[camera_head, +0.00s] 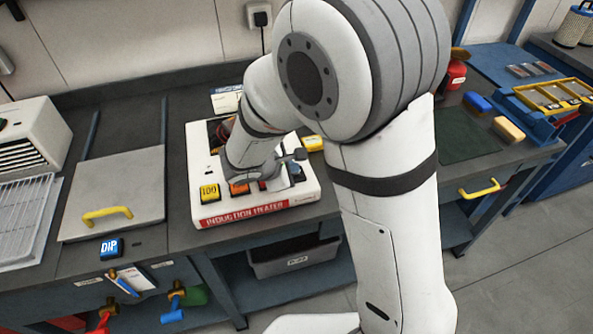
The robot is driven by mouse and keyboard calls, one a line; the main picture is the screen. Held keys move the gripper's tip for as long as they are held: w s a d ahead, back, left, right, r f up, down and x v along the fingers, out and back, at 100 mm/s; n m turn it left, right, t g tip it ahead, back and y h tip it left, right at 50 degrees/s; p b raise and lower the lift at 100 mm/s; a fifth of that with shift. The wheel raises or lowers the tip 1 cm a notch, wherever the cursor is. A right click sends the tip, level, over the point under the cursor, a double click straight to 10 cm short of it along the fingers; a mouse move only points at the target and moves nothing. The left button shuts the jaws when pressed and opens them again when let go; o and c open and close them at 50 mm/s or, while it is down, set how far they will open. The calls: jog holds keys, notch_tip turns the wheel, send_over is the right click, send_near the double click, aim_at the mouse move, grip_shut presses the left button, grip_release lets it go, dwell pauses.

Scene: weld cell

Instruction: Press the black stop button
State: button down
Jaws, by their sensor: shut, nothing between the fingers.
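The induction heater (255,210) is a white box with a red label strip along its front, standing on the dark bench. A yellow button marked 100 (209,192) and an orange button (239,188) show on its top front edge. My gripper (283,181) is shut and empty, low over the heater's front right part, right of the orange button. I cannot tell whether it touches the panel. I cannot make out the black stop button; my gripper and wrist cover part of the panel.
A lidded well with a yellow handle (107,213) and a blue DIP button (111,248) are at left. A yellow block (312,143) lies behind the heater's right side. A dark green mat (466,134) and a blue tray (552,112) are at right.

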jog(key=shift+r, duration=0.1)
jog(key=shift+r+p, duration=0.55)
jog(key=shift+r, duration=0.3)
jog(key=shift+r, duration=0.1)
jog(key=shift+r+p, duration=1.75)
jog(key=shift+r, duration=0.7)
jog(key=shift+f, duration=0.1)
jog(key=s+d+r+m+g+y, duration=0.2)
jog(key=s+d+r+m, duration=0.3)
jog(key=s+d+m, duration=0.2)
jog(key=s+d+r+m+g+y, duration=0.1)
jog(key=s+d+r+m+y, duration=0.2)
jog(key=s+m, duration=0.9)
jog(key=d+r, duration=0.3)
jog(key=d, duration=0.2)
jog(key=shift+d+r+g+y, duration=0.15)
jog(key=shift+d+g+y, duration=0.15)
jog(key=shift+g, duration=0.1)
